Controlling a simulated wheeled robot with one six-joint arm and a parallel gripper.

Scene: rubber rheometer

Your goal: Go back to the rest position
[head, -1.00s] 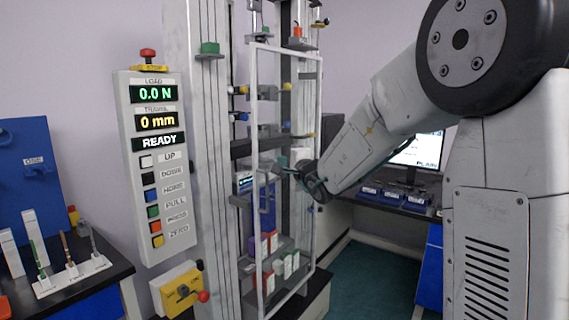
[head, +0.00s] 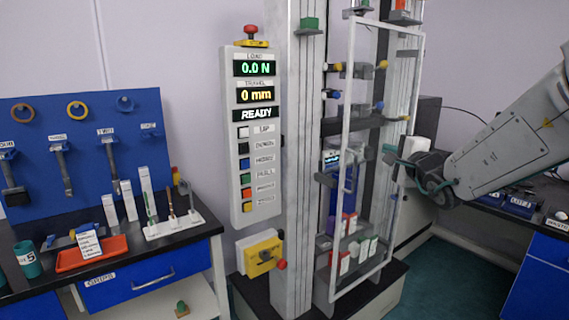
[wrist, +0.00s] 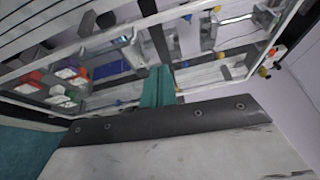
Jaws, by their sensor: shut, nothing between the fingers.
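My gripper (head: 394,156) is at the right in the head view, in front of the test machine's framed door (head: 345,130). Its teal fingers also show in the wrist view (wrist: 158,84), closed together with nothing between them. In the picture the fingertips overlap the door frame; I cannot tell whether they touch it. My arm reaches in from the right edge.
The control panel (head: 254,140) reads 0.0 N, 0 mm and READY. A yellow switch box (head: 259,254) is below it. At left are a blue tool board (head: 85,150), an orange tray (head: 93,254) and a bench. Teal floor (head: 455,285) is open at right.

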